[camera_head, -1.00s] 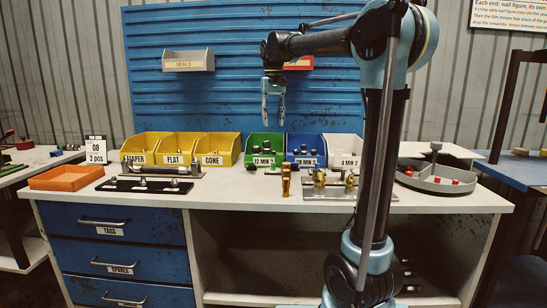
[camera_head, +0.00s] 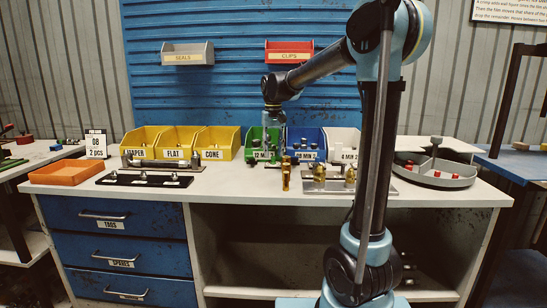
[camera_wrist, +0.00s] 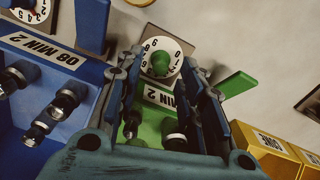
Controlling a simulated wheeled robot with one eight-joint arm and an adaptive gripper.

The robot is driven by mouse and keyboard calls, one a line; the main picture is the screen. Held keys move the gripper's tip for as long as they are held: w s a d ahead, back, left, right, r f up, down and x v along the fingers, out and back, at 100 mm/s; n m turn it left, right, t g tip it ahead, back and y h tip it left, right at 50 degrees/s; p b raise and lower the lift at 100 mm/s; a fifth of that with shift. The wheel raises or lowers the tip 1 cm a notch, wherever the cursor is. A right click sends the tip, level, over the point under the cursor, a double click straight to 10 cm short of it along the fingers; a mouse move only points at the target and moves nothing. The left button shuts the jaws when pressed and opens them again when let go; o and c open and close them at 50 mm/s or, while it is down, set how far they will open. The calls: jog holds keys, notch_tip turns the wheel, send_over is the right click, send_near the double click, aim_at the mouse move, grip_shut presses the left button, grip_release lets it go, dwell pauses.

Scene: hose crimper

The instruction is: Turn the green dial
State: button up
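The green dial (camera_wrist: 160,64) is a round green knob on a white numbered plate, upside down in the wrist view. It sits beyond the green bin (camera_wrist: 150,130) with the "12 MIN 2" label. My gripper (camera_wrist: 160,68) is open, with one finger on each side of the dial in the picture. Nothing is between the fingers that I can see held; whether they touch the knob I cannot tell. In the head view my gripper (camera_head: 272,122) is low over the green bin (camera_head: 254,136), and the dial is hidden there.
A blue bin (camera_head: 308,136) and a white bin (camera_head: 343,138) stand right of the green one, yellow bins (camera_head: 178,142) to its left. Another numbered dial (camera_wrist: 22,12) shows at the wrist view's upper left. Brass fittings (camera_head: 286,175) stand in front of the bins.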

aim_at(273, 160)
jog(key=shift+f, duration=1.15)
jog(key=shift+c, duration=0.2)
grip_shut()
